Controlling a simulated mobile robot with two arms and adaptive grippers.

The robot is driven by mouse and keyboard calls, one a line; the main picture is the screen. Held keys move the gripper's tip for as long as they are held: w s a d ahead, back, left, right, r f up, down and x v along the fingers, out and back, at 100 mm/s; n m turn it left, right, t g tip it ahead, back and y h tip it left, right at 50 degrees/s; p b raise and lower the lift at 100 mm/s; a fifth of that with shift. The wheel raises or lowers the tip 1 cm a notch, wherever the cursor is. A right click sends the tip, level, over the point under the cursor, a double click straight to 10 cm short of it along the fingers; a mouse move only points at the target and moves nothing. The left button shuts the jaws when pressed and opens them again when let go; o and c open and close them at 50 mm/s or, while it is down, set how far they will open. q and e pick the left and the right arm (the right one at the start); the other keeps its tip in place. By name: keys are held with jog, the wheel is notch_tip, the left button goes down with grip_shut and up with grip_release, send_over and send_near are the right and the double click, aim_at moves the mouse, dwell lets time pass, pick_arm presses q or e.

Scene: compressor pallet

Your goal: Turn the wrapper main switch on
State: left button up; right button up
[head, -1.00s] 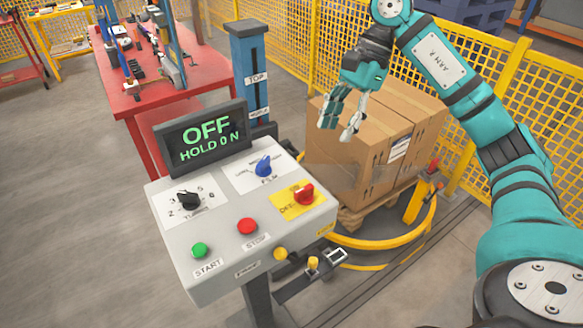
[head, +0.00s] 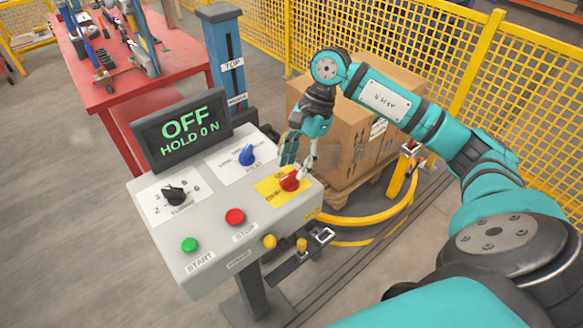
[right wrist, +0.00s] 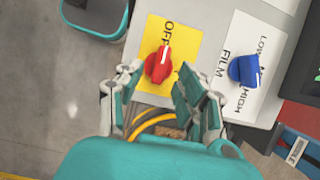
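The wrapper main switch is a red rotary knob (head: 289,180) on a yellow plate (head: 270,191) at the right of the grey control panel (head: 205,247). The display (head: 184,130) reads "OFF HOLD 0 N". My right gripper (head: 300,166) is just behind the red knob in the head view. In the right wrist view the red knob (right wrist: 158,65) sits ahead of and between the fingertips of my right gripper (right wrist: 152,82), which are apart. "OFF" is readable at the plate's edge. I cannot tell whether a finger touches the knob. My left gripper is not in view.
A blue film knob (head: 247,155), a black turns knob (head: 174,196), a red stop button (head: 235,216) and a green start button (head: 190,245) share the panel. A boxed load (head: 350,100) stands behind it, near yellow mesh fencing (head: 400,45). A red table (head: 110,98) is at upper left.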

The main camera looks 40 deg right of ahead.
aim_at(291, 174)
jog(key=shift+x, duration=1.15)
jog(key=shift+a+f, duration=0.1)
jog(key=shift+f, duration=0.3)
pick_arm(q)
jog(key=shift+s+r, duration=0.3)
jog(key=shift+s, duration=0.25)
pick_arm(e)
grip_shut()
